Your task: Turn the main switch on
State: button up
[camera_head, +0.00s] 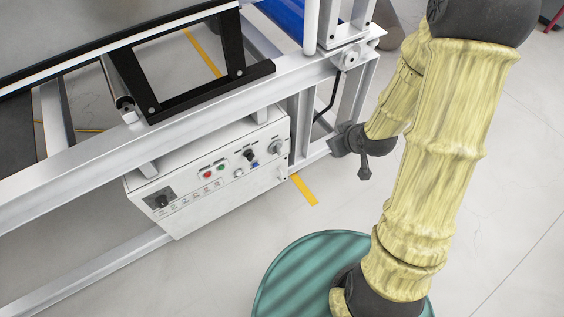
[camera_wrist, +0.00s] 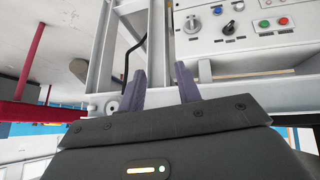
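The white control box (camera_head: 215,180) hangs under the conveyor frame. Its front carries a large grey rotary switch (camera_head: 275,147) at the right end, seemingly the main switch; its label is too small to read. The switch also shows at the top of the wrist view (camera_wrist: 191,24), with its handle roughly upright there. My gripper (camera_head: 337,145) is to the right of the box, beside a frame leg. In the wrist view its two dark fingers (camera_wrist: 161,68) are apart with nothing between them, and the switch lies beyond them, not touched.
Beside the switch are a black knob (camera_head: 249,155), a green button (camera_head: 220,167) and a red button (camera_head: 208,174). The metal frame rail (camera_head: 200,118) runs above the box. The floor (camera_head: 240,235) before the box is clear.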

jog(key=a+f+t+y+b, duration=0.3)
jog(key=f+t+y+b, duration=0.1)
jog(key=f+b, duration=0.9)
jog(key=w+a+f+t+y+b, duration=0.1)
jog(key=a+f+t+y+b, duration=0.2)
jog(key=f+b, duration=1)
notch_tip(320, 180, down, 3)
jog(key=shift+a+f+n+t+y, duration=0.2)
jog(key=shift+n+t+y, duration=0.2)
jog(key=shift+t, duration=0.2)
jog(key=shift+f+b, duration=0.1)
jog(key=shift+b, duration=0.25)
